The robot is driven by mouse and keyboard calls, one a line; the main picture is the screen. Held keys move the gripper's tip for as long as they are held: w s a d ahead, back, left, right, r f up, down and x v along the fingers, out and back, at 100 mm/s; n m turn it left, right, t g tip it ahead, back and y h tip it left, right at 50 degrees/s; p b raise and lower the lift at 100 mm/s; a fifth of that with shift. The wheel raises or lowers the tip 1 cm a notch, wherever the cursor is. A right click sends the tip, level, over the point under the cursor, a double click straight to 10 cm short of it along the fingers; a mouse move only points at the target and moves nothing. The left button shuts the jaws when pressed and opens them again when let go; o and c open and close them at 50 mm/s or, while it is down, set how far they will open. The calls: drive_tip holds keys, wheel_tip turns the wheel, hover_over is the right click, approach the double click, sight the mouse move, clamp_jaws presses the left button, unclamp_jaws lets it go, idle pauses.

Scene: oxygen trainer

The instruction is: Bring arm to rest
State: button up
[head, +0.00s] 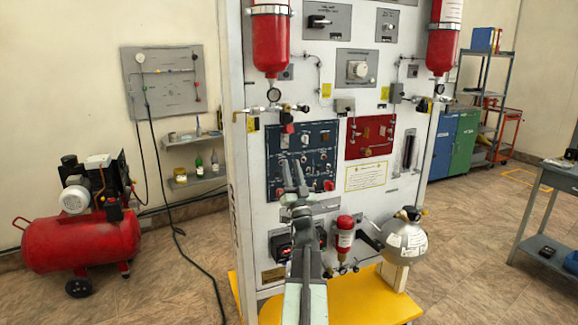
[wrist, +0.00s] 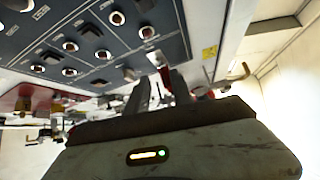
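My arm reaches up from the bottom middle of the head view, in front of the oxygen trainer panel (head: 260,210). My gripper (head: 292,164) points up and away, before the dark blue control panel (head: 318,135). Its two fingers stand apart with a gap between them, and nothing shows in the gap. In the wrist view my gripper (wrist: 158,82) also shows two separate dark fingers, with the blue panel (wrist: 85,45) at upper left. I cannot tell whether the fingertips touch the panel.
Two red cylinders (head: 270,45) (head: 443,42) hang on the trainer. A small red bottle (head: 345,235) and a grey sphere (head: 404,240) sit low near my arm, above the yellow base (head: 375,300). A red compressor (head: 80,235) stands left.

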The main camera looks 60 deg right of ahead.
drive_tip(key=shift+s+a+f, duration=0.2)
drive_tip(key=shift+s+f, duration=0.05)
